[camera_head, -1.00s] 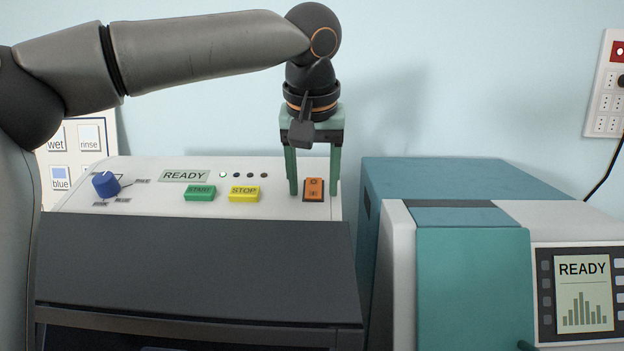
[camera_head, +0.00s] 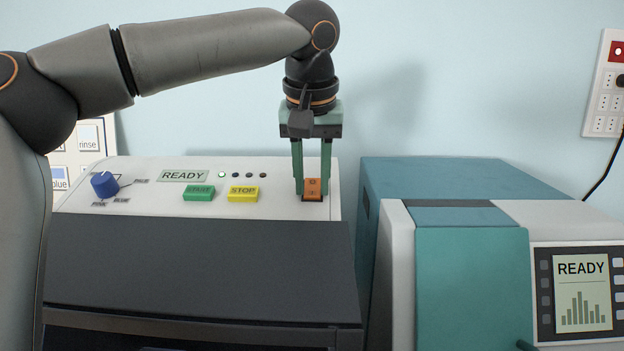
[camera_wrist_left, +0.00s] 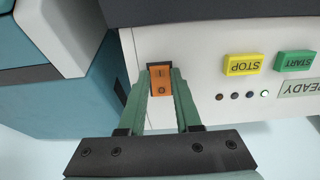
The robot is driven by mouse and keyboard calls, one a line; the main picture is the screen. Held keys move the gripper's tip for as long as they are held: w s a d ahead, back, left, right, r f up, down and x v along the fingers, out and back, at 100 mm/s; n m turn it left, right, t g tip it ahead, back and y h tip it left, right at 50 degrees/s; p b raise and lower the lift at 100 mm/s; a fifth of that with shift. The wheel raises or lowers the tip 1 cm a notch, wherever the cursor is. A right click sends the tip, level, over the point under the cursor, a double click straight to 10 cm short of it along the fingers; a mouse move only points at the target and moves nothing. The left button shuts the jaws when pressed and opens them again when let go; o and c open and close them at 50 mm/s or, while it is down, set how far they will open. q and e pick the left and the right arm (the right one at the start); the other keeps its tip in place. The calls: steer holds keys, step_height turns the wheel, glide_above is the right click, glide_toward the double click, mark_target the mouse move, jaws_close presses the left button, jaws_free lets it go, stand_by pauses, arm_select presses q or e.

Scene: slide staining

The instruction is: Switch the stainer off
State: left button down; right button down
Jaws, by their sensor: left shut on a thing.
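The stainer (camera_head: 190,265) stands at the left with a white top panel and a dark front cover. Its orange rocker switch (camera_head: 313,188) sits at the right end of the panel. My left gripper (camera_head: 312,192) points down at the switch, its green fingers shut on the rocker's two sides. The display (camera_head: 183,176) reads READY and one lamp (camera_head: 222,175) is lit. My right gripper is in neither view.
A green START button (camera_head: 199,193), a yellow STOP button (camera_head: 243,194) and a blue knob (camera_head: 105,184) are left of the switch. A teal and white machine (camera_head: 470,270) with a READY screen stands close on the right. A wall socket panel (camera_head: 606,90) is at the far right.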

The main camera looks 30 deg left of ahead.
arm_select(q)
steer(key=shift+w+a+r+g+h, duration=0.15)
steer(key=shift+w+r+g+h, duration=0.1)
steer(key=shift+g+h, duration=0.5)
steer(key=c, duration=0.6)
jaws_free()
steer(key=shift+s, duration=0.1)
